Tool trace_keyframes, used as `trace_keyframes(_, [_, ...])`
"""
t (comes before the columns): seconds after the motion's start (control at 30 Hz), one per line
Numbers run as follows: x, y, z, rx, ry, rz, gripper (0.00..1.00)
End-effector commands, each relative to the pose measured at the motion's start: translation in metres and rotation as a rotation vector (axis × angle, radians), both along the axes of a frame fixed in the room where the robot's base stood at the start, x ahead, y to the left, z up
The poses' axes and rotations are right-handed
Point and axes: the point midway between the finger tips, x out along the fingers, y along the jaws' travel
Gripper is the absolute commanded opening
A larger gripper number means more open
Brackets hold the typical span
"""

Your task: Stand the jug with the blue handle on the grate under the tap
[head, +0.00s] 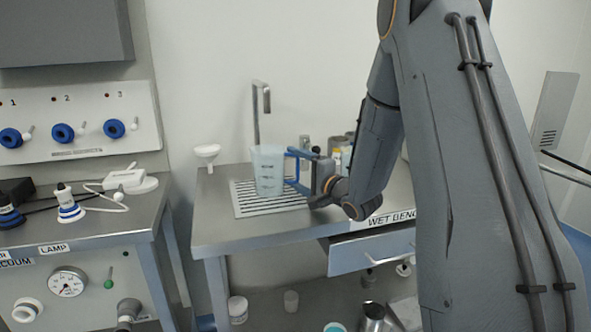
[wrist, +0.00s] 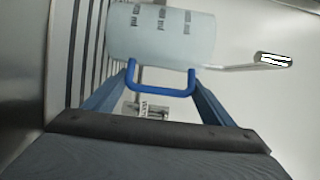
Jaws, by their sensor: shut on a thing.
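The jug (head: 268,172) is pale, translucent and upright, with dark marks on its side. It also shows in the wrist view (wrist: 160,38), with its blue handle (wrist: 160,89) facing me. My gripper (head: 296,168) is shut on the handle from the right; its two fingers also show in the wrist view (wrist: 162,80). The slatted grate (head: 243,206) is set in the bench top, directly below the jug. I cannot tell whether the jug's base touches it or hovers slightly above. The tap (head: 257,112) rises behind the jug, its spout (head: 265,98) above the jug's mouth.
A white funnel (head: 207,153) stands left of the grate. Several containers (head: 340,148) stand at the bench's back right. A drawer (head: 370,248) is open below the front edge. A lamp bench (head: 80,225) with blue knobs above stands left.

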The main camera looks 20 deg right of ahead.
Motion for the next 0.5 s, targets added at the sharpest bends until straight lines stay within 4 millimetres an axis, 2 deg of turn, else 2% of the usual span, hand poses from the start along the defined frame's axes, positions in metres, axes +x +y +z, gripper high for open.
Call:
trace_keyframes(0.07, [0.0001,-0.0001,-0.0024,0.001,0.000,0.000,0.46])
trace_keyframes(0.1, [0.0000,0.0000,-0.0026,0.000,0.000,0.000,0.80])
trace_keyframes(0.2, [0.0000,0.0000,-0.0023,0.000,0.000,0.000,0.96])
trace_keyframes(0.5, [0.0000,0.0000,-0.0011,0.000,0.000,0.000,0.96])
